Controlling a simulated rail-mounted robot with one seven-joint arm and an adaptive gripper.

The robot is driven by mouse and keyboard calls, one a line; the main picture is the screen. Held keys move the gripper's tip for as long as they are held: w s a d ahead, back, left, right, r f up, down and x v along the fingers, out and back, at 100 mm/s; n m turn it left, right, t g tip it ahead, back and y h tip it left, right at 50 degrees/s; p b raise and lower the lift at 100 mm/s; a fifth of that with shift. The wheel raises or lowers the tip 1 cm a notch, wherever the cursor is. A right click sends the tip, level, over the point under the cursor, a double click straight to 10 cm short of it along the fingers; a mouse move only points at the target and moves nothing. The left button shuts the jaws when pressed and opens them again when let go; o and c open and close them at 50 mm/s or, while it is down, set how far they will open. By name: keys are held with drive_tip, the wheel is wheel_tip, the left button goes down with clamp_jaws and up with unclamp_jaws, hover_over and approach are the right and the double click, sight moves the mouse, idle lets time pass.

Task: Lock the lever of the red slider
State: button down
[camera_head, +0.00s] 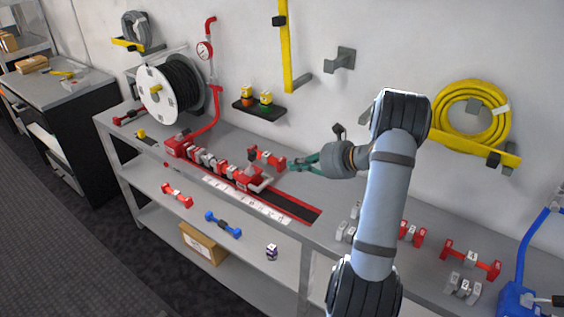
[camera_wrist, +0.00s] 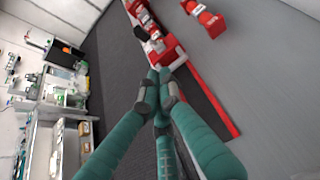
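The red slider (camera_head: 250,176) sits on a dark rail with red edges (camera_head: 291,204) on the workbench, at the right end of a row of grey and red blocks. A pale lever (camera_head: 262,184) shows on its front right side. In the wrist view the red slider (camera_wrist: 171,50) is just beyond my fingertips. My gripper (camera_head: 292,165) is to the right of the slider, pointing left. In the wrist view my gripper (camera_wrist: 159,74) has its teal fingers drawn together at the tips, with nothing seen between them. The lever is not clear there; contact cannot be told.
A red dumbbell-shaped piece (camera_head: 266,158) lies behind the slider, close to my fingers. A white numbered scale (camera_head: 247,200) runs along the rail's front. A hose reel (camera_head: 172,90) stands at the left. More weights (camera_head: 470,259) lie at the right. The rail's right part is clear.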

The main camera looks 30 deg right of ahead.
sight(255, 160)
drive_tip(key=p+x, duration=0.1)
drive_tip(key=x, duration=0.2)
drive_tip(key=w+r+p+x, duration=0.1)
drive_tip(key=x, duration=0.3)
drive_tip(key=r+p+x, duration=0.1)
drive_tip(key=p+x, duration=0.1)
drive_tip(key=x, duration=0.2)
drive_tip(key=shift+w+a+r, duration=0.1)
drive_tip(key=shift+w+a, duration=0.25)
drive_tip(key=shift+a, duration=0.05)
drive_tip(key=shift+w+a, duration=0.1)
drive_tip(key=shift+w, duration=0.1)
drive_tip(key=shift+r+p, duration=0.1)
drive_tip(key=shift+p, duration=0.25)
drive_tip(key=shift+a+r+p, duration=0.1)
drive_tip(key=shift+r+p, duration=0.1)
drive_tip(key=shift+p, duration=0.1)
drive_tip(key=shift+w+p, duration=0.25)
drive_tip(key=shift+p, duration=0.05)
drive_tip(key=shift+g+p, duration=0.3)
drive_tip(key=shift+g, duration=0.1)
